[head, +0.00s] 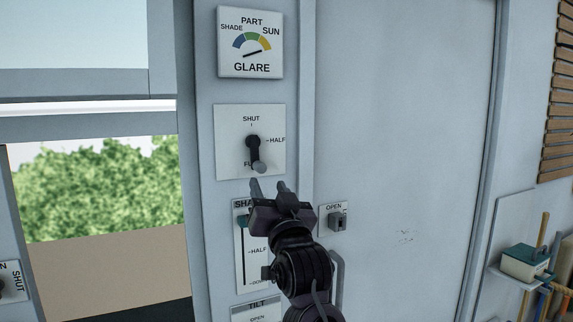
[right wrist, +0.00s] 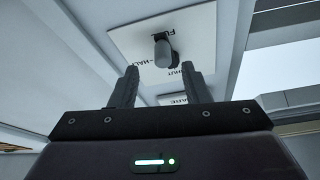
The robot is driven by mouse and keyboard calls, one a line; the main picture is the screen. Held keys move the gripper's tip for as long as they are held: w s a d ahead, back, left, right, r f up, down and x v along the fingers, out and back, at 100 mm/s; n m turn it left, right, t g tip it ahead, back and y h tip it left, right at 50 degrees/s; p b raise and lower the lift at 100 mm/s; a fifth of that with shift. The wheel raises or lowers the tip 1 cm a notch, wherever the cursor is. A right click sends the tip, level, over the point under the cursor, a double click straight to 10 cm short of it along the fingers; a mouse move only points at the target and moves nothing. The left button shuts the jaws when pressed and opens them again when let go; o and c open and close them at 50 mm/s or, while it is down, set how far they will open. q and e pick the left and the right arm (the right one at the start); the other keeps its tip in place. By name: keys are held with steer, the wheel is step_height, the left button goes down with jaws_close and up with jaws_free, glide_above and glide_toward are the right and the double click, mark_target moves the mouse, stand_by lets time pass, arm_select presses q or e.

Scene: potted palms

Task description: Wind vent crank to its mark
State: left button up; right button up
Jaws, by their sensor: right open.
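The vent crank (head: 253,147) is a dark arm on a white plate (head: 229,141) marked SHUT at the top, HALF at the right and a partly hidden word starting "FU" at the bottom. Its arm points down, slightly right, and ends in a grey knob (head: 260,167). My right gripper (head: 268,185) is open just below the knob. In the right wrist view the knob (right wrist: 162,53) shows between and beyond the open fingertips (right wrist: 159,70), with no visible grip on it. My left gripper is not in view.
A GLARE dial (head: 250,42) hangs above the plate. Below are a SHADE slider panel (head: 241,263), partly behind my arm, a TILT panel (head: 256,311) and an OPEN switch (head: 337,221). A window lies left, a plain door (head: 410,150) right, and a tool rack at far right.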

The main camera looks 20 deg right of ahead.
mark_target(262, 171)
steer(key=shift+w+r, duration=0.2)
steer(key=w+r+p, duration=0.2)
steer(key=shift+w+a+p, duration=0.1)
steer(key=shift+w+p, duration=0.25)
steer(key=shift+w, duration=0.05)
steer(key=shift+p+x, duration=0.55)
steer(key=shift+x, duration=0.65)
steer(key=shift+w+f, duration=0.1)
steer(key=shift+w, duration=0.5)
jaws_close()
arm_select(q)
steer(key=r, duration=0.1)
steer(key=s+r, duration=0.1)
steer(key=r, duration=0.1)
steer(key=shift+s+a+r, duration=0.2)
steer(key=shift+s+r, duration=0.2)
